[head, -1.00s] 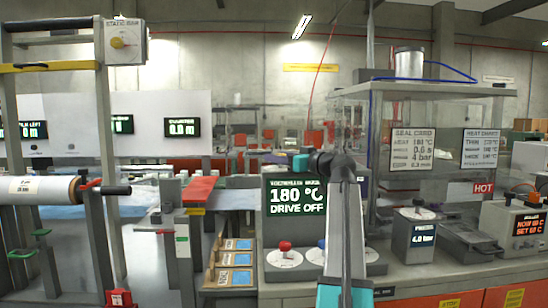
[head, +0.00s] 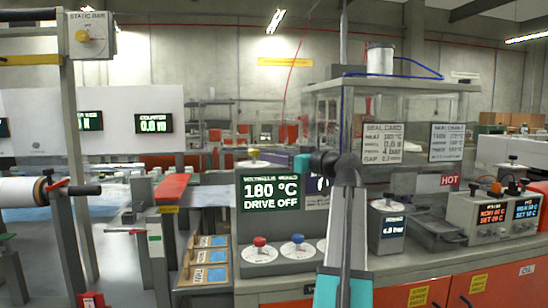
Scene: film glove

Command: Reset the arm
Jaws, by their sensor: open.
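My arm (head: 345,215) rises from the bottom edge of the head view to a dark joint, with a teal part at its left side. I cannot make out my gripper or its fingertips, so I cannot see whether it holds anything. Behind the arm stands a controller display (head: 270,192) reading 180 °C and DRIVE OFF. My arm overlaps the bench front and part of the panel beside the display.
A red knob (head: 259,241) and a blue knob (head: 298,238) sit on the bench. A clear-walled machine (head: 405,105) stands behind, with a HOT sign (head: 450,181). Heater boxes (head: 491,216) are at the right. A film roll (head: 22,190) is at the left.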

